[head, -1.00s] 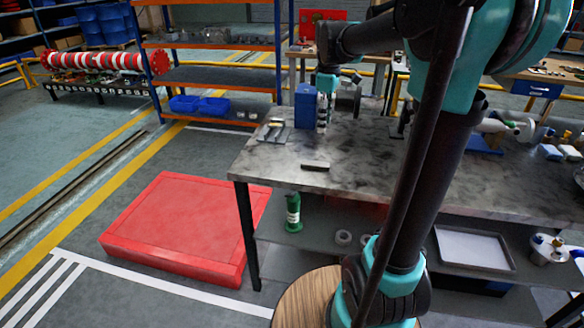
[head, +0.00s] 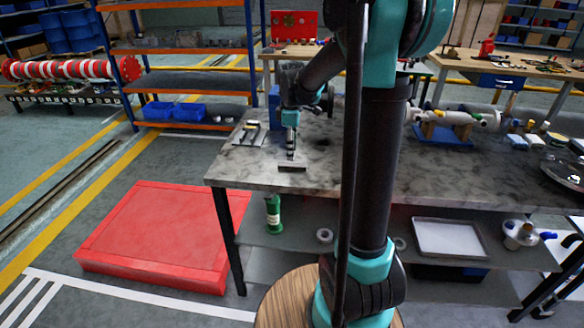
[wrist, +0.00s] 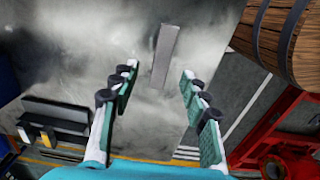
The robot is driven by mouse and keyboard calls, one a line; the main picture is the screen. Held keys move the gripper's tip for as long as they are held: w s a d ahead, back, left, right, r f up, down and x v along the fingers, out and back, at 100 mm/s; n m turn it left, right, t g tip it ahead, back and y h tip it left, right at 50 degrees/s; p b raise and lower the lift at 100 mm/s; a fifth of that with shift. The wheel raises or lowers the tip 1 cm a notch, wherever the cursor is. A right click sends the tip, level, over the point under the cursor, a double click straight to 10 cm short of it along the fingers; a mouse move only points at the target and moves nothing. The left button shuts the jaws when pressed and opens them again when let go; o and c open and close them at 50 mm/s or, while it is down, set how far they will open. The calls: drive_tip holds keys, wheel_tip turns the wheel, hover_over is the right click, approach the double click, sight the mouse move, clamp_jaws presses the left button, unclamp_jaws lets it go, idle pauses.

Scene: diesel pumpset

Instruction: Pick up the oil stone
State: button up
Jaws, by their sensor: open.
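The oil stone is a small grey rectangular bar (head: 292,167) lying flat on the grey stone-topped workbench (head: 360,168), close to its front edge. In the wrist view the oil stone (wrist: 165,55) lies just ahead of and between the fingertips, long side running roughly along the fingers. My gripper (head: 290,154) points down over the bench, just behind or above the stone in the head view. In the wrist view its two fingers (wrist: 159,72) are spread wide with nothing between the pads. I cannot tell the exact height of the fingertips above the stone.
A dark holder with tools (head: 248,133) stands left of the stone; it also shows in the wrist view (wrist: 55,122). A blue block (head: 275,105) stands behind my gripper. A blue-based pipe assembly (head: 450,125) is to the right. The bench around the stone is clear.

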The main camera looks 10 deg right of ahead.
sight(292, 165)
drive_tip(key=shift+s+f, duration=0.15)
drive_tip(key=shift+f, duration=2.4)
clamp_jaws()
